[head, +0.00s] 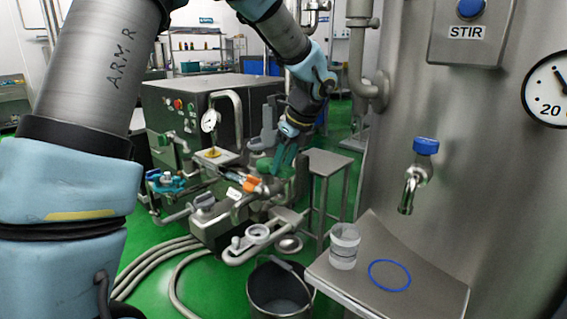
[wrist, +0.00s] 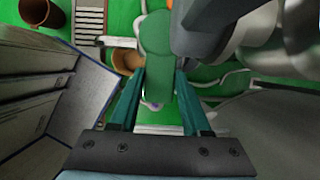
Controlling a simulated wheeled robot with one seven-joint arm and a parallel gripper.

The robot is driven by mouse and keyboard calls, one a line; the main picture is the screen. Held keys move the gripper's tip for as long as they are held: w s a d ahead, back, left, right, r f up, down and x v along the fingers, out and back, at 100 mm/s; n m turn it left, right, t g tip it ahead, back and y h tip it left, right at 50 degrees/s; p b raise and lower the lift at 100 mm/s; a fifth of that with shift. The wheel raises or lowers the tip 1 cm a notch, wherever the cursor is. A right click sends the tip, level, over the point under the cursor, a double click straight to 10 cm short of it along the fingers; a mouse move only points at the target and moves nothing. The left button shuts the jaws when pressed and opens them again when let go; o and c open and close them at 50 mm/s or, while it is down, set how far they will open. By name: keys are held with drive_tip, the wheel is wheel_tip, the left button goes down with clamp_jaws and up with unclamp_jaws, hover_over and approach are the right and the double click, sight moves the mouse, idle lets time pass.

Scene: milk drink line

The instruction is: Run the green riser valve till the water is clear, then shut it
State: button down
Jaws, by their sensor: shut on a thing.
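My gripper (head: 284,162) points down among the pipework, left of the big steel tank. In the wrist view its teal fingers (wrist: 160,78) are shut on the green valve handle (wrist: 155,38), a flat green lever reaching away from between the fingertips. In the head view the handle is mostly hidden by the gripper and fittings. I see no running water in either view, and the valve's outlet cannot be made out.
A dark bucket (head: 264,302) stands on the green floor. A steel shelf (head: 430,285) holds a clear beaker (head: 344,247) and a blue ring (head: 389,275) below a blue-capped tap (head: 420,170). A small steel stand (head: 328,162) is right of my gripper. Hoses (head: 150,262) lie left.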

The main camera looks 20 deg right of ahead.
drive_tip(key=shift+a, duration=0.1)
idle(0.8)
drive_tip(key=m+p, duration=0.1)
drive_tip(key=a+m+h+p, duration=0.1)
drive_tip(key=m+p, duration=0.1)
drive_tip(key=shift+s+a+r, duration=0.2)
drive_tip(key=shift+s+a, duration=0.05)
drive_tip(key=shift+s, duration=0.05)
drive_tip(key=shift+a+f+m+h+p, duration=0.1)
drive_tip(key=shift+a+m+h+p, duration=0.25)
drive_tip(key=shift+m+p, duration=0.45)
drive_tip(key=shift+a+f+m+h+p, duration=0.1)
drive_tip(key=shift+a+m+h+p, duration=0.2)
drive_tip(key=shift+m+p, duration=0.45)
drive_tip(key=shift+t, duration=0.3)
drive_tip(key=shift+c, duration=1.8)
unclamp_jaws()
